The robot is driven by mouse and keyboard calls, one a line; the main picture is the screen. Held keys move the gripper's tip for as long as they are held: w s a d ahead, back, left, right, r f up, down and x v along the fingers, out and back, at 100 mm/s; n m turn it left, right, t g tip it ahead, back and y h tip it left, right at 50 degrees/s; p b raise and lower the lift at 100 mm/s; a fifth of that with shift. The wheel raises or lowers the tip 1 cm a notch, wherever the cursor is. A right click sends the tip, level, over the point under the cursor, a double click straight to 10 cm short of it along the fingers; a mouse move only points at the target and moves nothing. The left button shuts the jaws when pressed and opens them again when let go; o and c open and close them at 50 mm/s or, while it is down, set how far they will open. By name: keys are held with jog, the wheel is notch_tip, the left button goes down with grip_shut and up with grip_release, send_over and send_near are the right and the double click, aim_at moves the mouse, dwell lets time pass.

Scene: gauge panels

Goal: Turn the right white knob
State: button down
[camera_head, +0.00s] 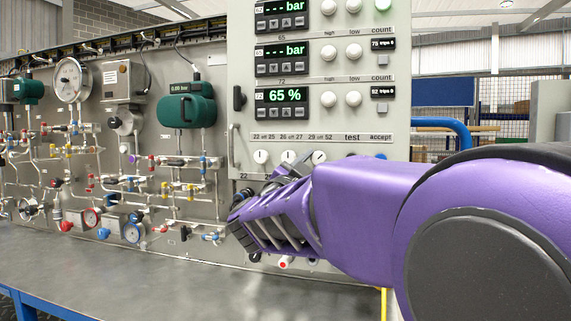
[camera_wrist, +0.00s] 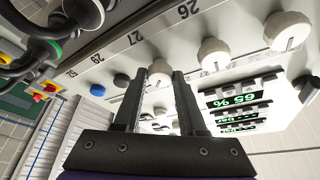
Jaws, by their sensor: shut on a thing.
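Three white knobs sit in a row low on the light panel. In the head view they are the left knob (camera_head: 261,157), the middle knob (camera_head: 288,156) and the right knob (camera_head: 319,157), each with a dark pointer line. The wrist view is turned over, so the right knob (camera_wrist: 160,72) lies left of the middle knob (camera_wrist: 214,52) and the left knob (camera_wrist: 288,30). My gripper (camera_wrist: 157,74) has one finger on each side of the right knob and is shut on it. In the head view my purple arm hides the fingertips.
Dark round buttons (camera_wrist: 122,80) sit beside the right knob. Above the knobs are displays, one reading 65 % (camera_head: 282,96), and small white knobs (camera_head: 353,98). Pipework and gauges (camera_head: 72,79) fill the left wall. A bare grey bench (camera_head: 150,280) runs below. Dark cables (camera_wrist: 45,50) loom nearby.

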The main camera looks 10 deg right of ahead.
dwell(0.3)
jog(key=shift+c, duration=2.3)
grip_release()
jog(key=shift+a+f, duration=0.1)
